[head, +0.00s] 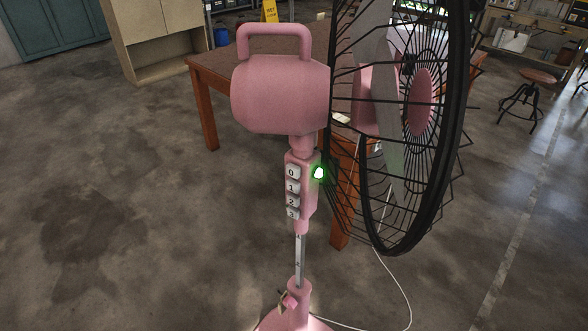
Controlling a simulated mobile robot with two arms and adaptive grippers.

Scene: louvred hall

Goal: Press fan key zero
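A pink standing fan (280,95) stands upright in front of me, with its black wire cage (455,140) facing right. On its post is a key panel with white keys in a column. Fan key zero (291,172) is the top one, marked 0. Keys 1 (292,187), 2 (292,201) and 3 (292,213) are below it. A green light (319,173) glows on the panel's right side. I cannot tell whether any key is pressed in. Neither of my grippers shows in the head view.
A brown wooden table (205,75) stands behind the fan. A white cord (409,300) runs across the floor from the fan's base. A round stool (537,76) is at the far right. The concrete floor left of the fan is clear.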

